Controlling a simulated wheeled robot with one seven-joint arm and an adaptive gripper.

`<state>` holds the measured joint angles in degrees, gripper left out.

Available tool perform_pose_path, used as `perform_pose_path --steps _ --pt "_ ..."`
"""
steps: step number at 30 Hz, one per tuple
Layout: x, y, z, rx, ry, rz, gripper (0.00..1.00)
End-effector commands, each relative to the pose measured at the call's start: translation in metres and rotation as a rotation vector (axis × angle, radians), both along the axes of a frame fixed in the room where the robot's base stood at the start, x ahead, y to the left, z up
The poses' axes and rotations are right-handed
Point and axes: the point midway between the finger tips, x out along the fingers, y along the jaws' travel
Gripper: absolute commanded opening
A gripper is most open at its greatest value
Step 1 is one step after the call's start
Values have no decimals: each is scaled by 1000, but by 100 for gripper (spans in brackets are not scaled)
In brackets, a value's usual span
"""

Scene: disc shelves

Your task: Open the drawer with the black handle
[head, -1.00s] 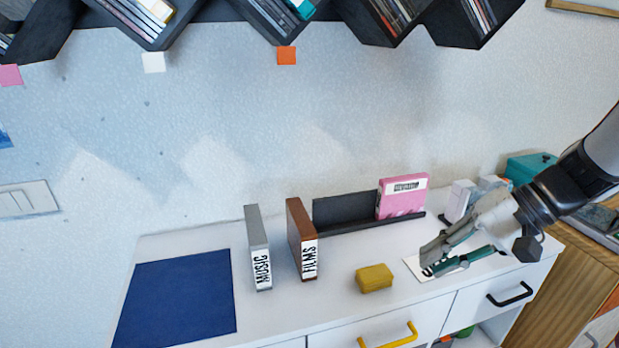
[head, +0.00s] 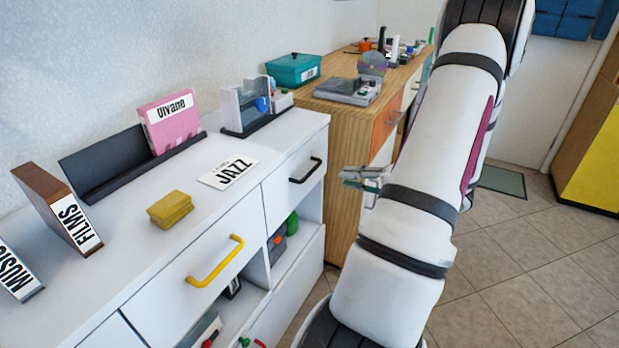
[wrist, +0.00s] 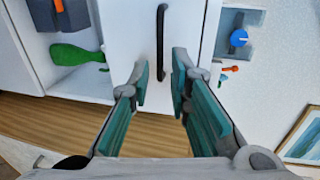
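The black handle (head: 305,171) is a bar on the front of a white drawer (head: 282,182) at the right end of the white cabinet. The drawer is shut. In the wrist view the handle (wrist: 161,45) stands upright in the picture, beyond my fingertips and about in line with the gap between them. My gripper (head: 362,178) is to the right of the handle in the head view, apart from it. In the wrist view my gripper (wrist: 160,82) is open and empty, with teal pads on both fingers. My arm hides part of the floor and the wooden cabinet.
A drawer with a yellow handle (head: 216,262) is left of the black-handled one. Open shelves below hold a green object (head: 291,224). A wooden cabinet (head: 352,150) stands beyond. The cabinet top carries a yellow block (head: 170,208) and a JAZZ card (head: 228,174).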

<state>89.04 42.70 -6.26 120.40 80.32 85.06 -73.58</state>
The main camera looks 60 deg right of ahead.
Motion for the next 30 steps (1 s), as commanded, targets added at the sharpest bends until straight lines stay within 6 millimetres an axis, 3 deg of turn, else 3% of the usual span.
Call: perform_pose_path --steps 12,18,30 --pt "78 8 -17 1 1 7 18" --pt "107 10 -23 1 2 5 18" --pt "122 11 -25 1 2 3 18"
